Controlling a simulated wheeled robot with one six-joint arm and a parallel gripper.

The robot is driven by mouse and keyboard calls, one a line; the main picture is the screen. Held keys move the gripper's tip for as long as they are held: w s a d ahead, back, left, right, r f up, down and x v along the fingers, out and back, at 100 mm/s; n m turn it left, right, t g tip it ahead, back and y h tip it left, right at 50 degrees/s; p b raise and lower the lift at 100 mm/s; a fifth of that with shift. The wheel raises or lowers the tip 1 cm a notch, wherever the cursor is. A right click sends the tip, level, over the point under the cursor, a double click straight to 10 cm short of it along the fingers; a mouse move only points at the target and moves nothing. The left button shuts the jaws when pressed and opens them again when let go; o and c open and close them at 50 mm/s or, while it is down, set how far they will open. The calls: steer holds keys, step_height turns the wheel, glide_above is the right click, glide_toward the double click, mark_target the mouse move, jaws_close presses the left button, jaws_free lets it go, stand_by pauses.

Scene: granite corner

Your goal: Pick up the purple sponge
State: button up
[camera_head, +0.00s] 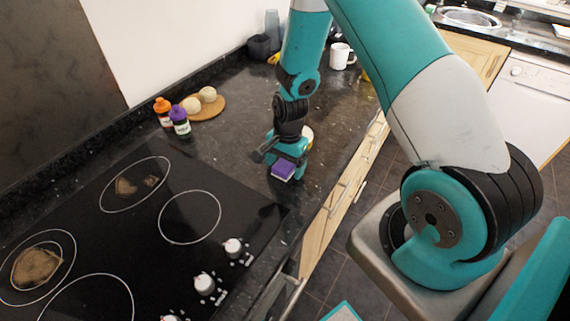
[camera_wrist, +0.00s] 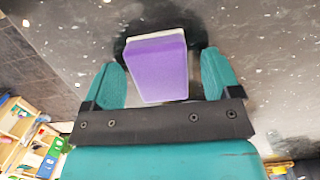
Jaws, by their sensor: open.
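The purple sponge (camera_head: 283,171) is a small block with a pale layer on one side. It lies on the dark granite counter near the front edge, just right of the hob. My gripper (camera_head: 287,160) is right at it, pointing down. In the wrist view the sponge (camera_wrist: 157,68) shows between the two teal fingers of my gripper (camera_wrist: 163,78). The fingers are open, with a gap on each side of the sponge. Part of the sponge is hidden behind the gripper in the head view.
A black hob (camera_head: 130,235) with white knobs lies left of the sponge. Orange-capped (camera_head: 163,112) and purple-capped (camera_head: 180,121) bottles and a round board (camera_head: 207,112) with pale round items stand behind. A white mug (camera_head: 341,56) stands farther back. Counter between is clear.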

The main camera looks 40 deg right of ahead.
mark_target(285, 164)
steer(key=shift+c, duration=0.5)
steer(key=c, duration=1)
steer(key=shift+r, duration=0.1)
step_height(285, 164, up, 20)
steer(key=b, duration=0.3)
